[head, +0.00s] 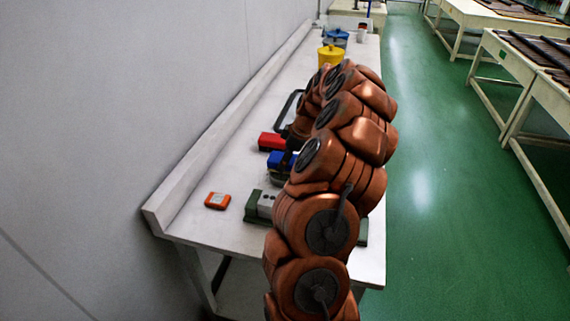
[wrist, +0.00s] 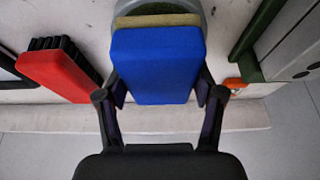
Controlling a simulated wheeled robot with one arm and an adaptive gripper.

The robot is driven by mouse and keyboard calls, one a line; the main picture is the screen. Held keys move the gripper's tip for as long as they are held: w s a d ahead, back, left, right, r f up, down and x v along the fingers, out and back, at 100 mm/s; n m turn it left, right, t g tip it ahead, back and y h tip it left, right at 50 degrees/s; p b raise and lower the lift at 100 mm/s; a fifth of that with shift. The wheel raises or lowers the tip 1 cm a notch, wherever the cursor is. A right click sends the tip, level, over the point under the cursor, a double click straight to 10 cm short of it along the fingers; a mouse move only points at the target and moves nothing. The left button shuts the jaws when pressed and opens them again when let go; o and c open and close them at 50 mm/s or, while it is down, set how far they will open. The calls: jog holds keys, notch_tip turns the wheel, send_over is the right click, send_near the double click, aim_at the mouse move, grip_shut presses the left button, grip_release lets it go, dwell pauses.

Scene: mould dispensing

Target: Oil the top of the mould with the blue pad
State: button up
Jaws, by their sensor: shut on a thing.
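The blue pad (wrist: 157,65) is between the two fingers of my gripper (wrist: 160,95), which is shut on it. A yellowish layer shows along the pad's far edge, with a grey-green rounded thing beyond and under it; I cannot tell whether they touch. In the head view the blue pad (head: 283,160) shows beside my arm, and my fingers are mostly hidden. The mould (head: 264,205), grey with a green base, is partly hidden behind my arm. In the wrist view the grey and green mould (wrist: 290,52) is at the right, apart from the pad.
A red brush (head: 271,141) with dark bristles lies left of the pad. An orange box (head: 217,201) lies near the table's front. A yellow pot (head: 330,57) and a blue-lidded pot (head: 335,38) stand farther back. A raised ledge and wall bound the table's left side.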

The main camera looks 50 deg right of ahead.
aim_at(279, 157)
jog(key=shift+r+b, duration=0.45)
jog(key=shift+r, duration=2.25)
